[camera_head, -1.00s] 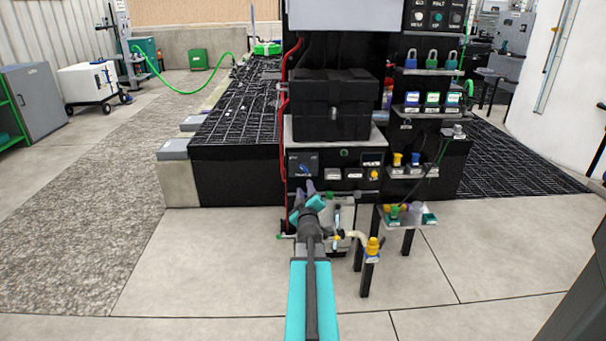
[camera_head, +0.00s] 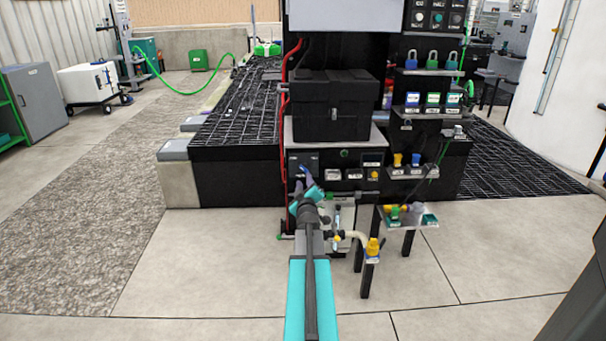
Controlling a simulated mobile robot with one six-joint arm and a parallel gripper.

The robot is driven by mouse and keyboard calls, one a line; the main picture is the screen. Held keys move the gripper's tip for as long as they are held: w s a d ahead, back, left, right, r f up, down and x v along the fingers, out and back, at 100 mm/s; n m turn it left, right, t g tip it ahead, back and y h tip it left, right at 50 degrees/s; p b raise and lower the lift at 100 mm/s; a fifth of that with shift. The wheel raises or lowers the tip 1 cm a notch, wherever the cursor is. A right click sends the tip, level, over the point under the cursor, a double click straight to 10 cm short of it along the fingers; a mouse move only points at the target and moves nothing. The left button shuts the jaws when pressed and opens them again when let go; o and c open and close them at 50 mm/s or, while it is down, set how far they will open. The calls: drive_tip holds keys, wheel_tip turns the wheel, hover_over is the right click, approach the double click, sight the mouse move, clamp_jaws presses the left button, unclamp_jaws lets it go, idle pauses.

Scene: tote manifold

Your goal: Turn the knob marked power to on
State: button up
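The dark control panel (camera_head: 312,157) is on the front of the black cabinet, below the shelf with the black box. At its left end is a square plate where a knob with a blue label showed earlier. My gripper (camera_head: 304,177) is now in front of that plate and covers most of the knob and its marking. I cannot tell whether the fingers touch the knob, or whether they are open or shut. The knob's setting cannot be read.
A yellow button (camera_head: 374,174) and small white labels sit right of the plate. A red pipe (camera_head: 284,110) runs up the cabinet's left edge. A small stand (camera_head: 428,221) with coloured fittings and a yellow-capped post (camera_head: 373,247) are at the right. The floor to the left is clear.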

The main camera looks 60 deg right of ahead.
sight(303, 169)
drive_tip(key=shift+x, duration=4.05)
clamp_jaws()
